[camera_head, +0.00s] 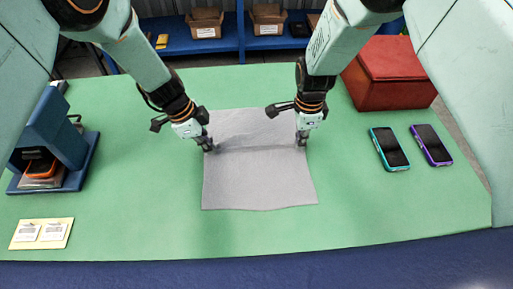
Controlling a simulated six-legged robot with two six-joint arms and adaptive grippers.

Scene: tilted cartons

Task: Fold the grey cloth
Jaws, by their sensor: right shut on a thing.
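The grey cloth (260,183) lies on the green table mat near the middle of the head view. A faint darker crease or ridge runs across it between my two grippers, and its front edge is slightly wavy. My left gripper (208,147) is at the cloth's left edge, pointing down; its fingertips are too small to tell whether they are open or shut. My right gripper (301,143) is at the right edge, shut on the cloth. The fingertips partly hide both side edges.
A red box (388,72) stands at the back right. A teal phone (390,149) and a purple phone (431,145) lie right of the cloth. A blue holder (52,140) stands at the left, with a cream card (41,233) in front. The green table (130,200) is clear around the cloth.

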